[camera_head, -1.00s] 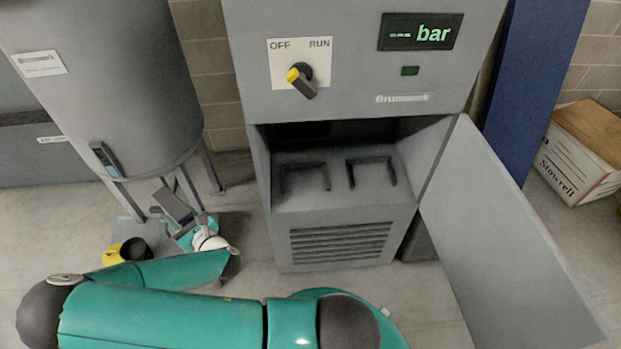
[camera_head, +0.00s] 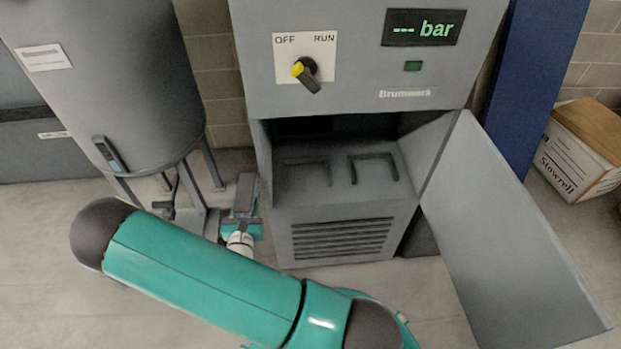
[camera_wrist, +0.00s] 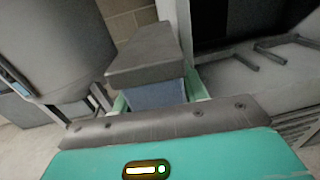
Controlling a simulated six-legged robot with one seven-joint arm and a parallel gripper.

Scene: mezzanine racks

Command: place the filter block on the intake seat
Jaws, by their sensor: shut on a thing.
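The filter block (camera_wrist: 155,58) has a dark grey top and a blue body in the wrist view. My gripper (camera_wrist: 158,97) is shut on it, with pale green fingers at its sides. In the head view the block (camera_head: 245,193) and my gripper (camera_head: 243,222) are just left of the cabinet's open bay, outside it. The intake seat (camera_head: 338,186) is the grey shelf inside the bay, with two raised dark brackets and nothing on it. The brackets also show at the upper right of the wrist view. My forearm hides the floor in front.
The cabinet door (camera_head: 500,235) stands open to the right. A grey tank (camera_head: 110,80) on legs stands left of the cabinet. The knob (camera_head: 306,74) and display (camera_head: 423,28) are above the bay. A box (camera_head: 578,155) lies far right, beyond a blue post (camera_head: 535,80).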

